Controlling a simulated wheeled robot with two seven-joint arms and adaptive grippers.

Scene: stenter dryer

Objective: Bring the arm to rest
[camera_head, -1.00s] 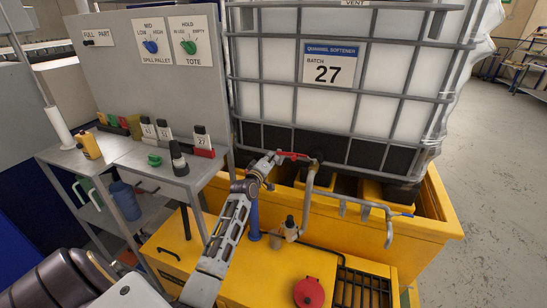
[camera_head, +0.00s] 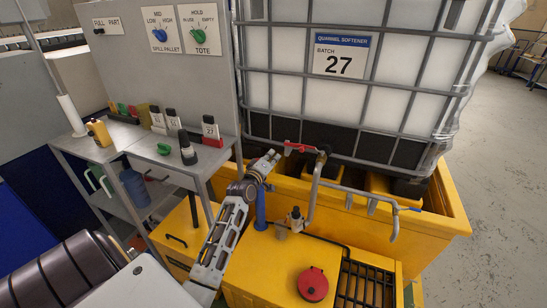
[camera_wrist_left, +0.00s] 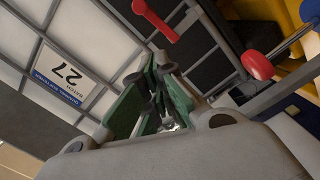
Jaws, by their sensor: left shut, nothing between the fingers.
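My left arm reaches up from the bottom of the head view, and its left gripper (camera_head: 271,157) is shut and empty. It hangs in front of the white tote (camera_head: 285,90), just left of and below the red valve handle (camera_head: 302,148), with a small gap seen in the picture. In the left wrist view the green-padded fingers (camera_wrist_left: 157,92) are together, with nothing seen between them. The red handle (camera_wrist_left: 156,20) also shows above the fingers there. My right gripper is out of view.
The yellow spill pallet (camera_head: 430,228) surrounds the tote base. A bent grey pipe (camera_head: 392,212) and a red cap (camera_head: 312,284) lie right of my arm. A steel cart (camera_head: 115,150) with bottles stands left. Open floor (camera_head: 500,180) lies far right.

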